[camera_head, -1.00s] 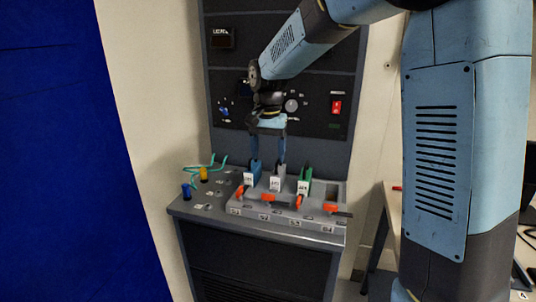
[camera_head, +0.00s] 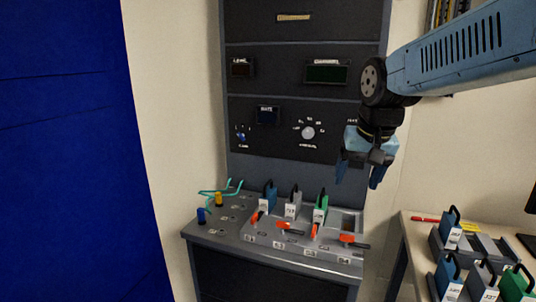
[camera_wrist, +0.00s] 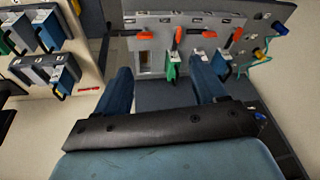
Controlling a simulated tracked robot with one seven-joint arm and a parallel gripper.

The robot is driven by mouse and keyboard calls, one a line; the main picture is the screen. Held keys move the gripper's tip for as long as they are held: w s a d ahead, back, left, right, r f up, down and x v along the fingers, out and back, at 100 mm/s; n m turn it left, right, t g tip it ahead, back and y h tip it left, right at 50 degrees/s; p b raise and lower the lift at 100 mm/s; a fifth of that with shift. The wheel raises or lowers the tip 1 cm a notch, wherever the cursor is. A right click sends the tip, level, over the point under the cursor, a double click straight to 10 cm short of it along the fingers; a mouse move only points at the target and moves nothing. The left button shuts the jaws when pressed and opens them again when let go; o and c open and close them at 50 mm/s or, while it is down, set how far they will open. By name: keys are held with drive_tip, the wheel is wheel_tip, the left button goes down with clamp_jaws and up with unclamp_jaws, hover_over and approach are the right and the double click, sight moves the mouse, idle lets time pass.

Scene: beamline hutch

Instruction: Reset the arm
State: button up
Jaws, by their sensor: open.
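My gripper (camera_head: 359,176) is open and empty, its two blue fingers pointing down. It hangs in front of the rack's dark front, above the right end of the slotted bench. In the wrist view its fingers (camera_wrist: 163,88) stand wide apart, with nothing held between them. My arm reaches in from the upper right. Below stand a blue module (camera_head: 269,197), a grey-white module (camera_head: 293,202) and a green module (camera_head: 321,207), each upright in a bench slot. The fourth slot (camera_head: 347,222), at the right end, is empty.
Several orange levers (camera_head: 290,230) line the bench front. Teal cables, a yellow plug (camera_head: 219,199) and a blue plug (camera_head: 201,215) are at its left. A side table (camera_head: 408,230) at right holds more modules (camera_head: 450,275). A blue curtain (camera_head: 70,150) hangs at left.

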drive_tip(key=s+d+f+n+t, duration=0.1)
drive_tip(key=s+d, duration=0.3)
drive_tip(key=s, duration=0.6)
drive_tip(key=shift+s+d+f+t+h, duration=0.15)
drive_tip(key=shift+s+d+t+h, duration=0.15)
drive_tip(key=shift+t, duration=0.2)
